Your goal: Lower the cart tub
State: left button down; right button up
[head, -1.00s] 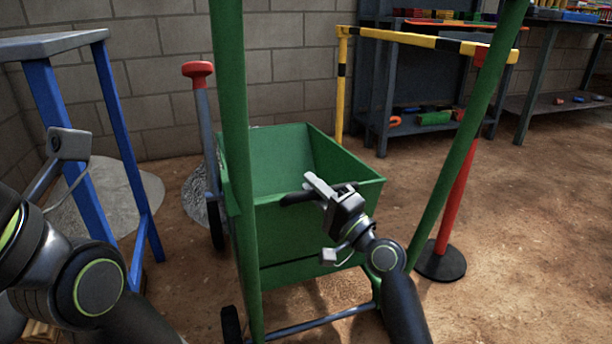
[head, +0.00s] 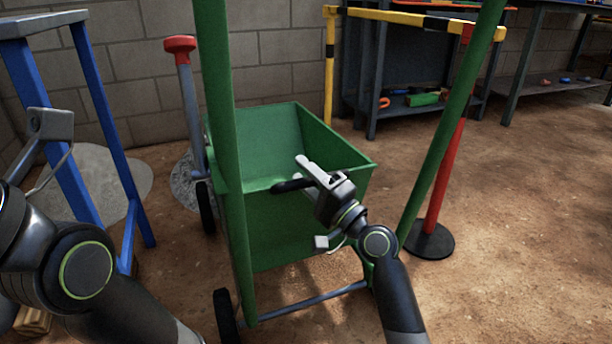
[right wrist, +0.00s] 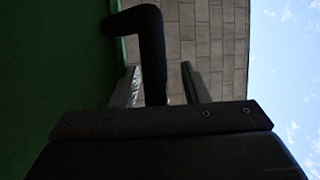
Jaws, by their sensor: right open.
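The green cart tub (head: 265,225) hangs between the cart's two green poles, its open top facing up. A black handle (head: 290,186) juts from its near side. My right gripper (head: 300,174) is at this handle, in front of the tub. In the right wrist view, the bent black handle (right wrist: 152,50) comes off the green tub wall (right wrist: 50,60) and reaches down between the two spread fingers of my right gripper (right wrist: 160,82). Whether a finger touches it I cannot tell.
A lever with a red knob (head: 180,44) stands left of the tub. A blue-legged stand (head: 112,130) is at the left. A yellow-black barrier (head: 400,18) with a red post (head: 447,170) stands behind and right. Open dirt floor lies at the right.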

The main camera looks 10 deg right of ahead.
jog(key=p+v, duration=0.1)
jog(key=v, duration=1.6)
jog(key=shift+s, duration=0.2)
jog(key=shift+d+f, duration=0.1)
jog(key=shift+f, duration=0.05)
